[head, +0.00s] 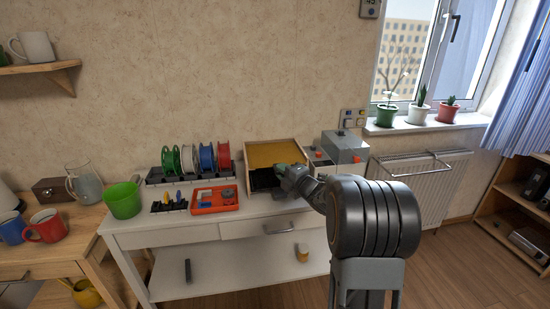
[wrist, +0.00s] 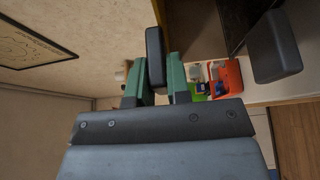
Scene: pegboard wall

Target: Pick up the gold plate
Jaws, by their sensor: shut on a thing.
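The gold plate (head: 275,153) lies in the back part of a light wooden-framed box on the white table, with a black area in front of it. My gripper (head: 282,169) reaches over the right part of this box, close to the plate's front edge. In the wrist view, my gripper's green fingers (wrist: 155,75) are shut on a dark rounded block (wrist: 155,50). Whether this block is joined to the plate cannot be told. I make out no gold surface in the wrist view. My arm hides part of the box's right side.
A grey machine (head: 345,146) stands right of the box. A red tray (head: 214,207), a row of spools (head: 190,158) and a green bucket (head: 123,200) stand left. A second dark block (wrist: 275,48) shows in the wrist view. The table's front strip is mostly clear.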

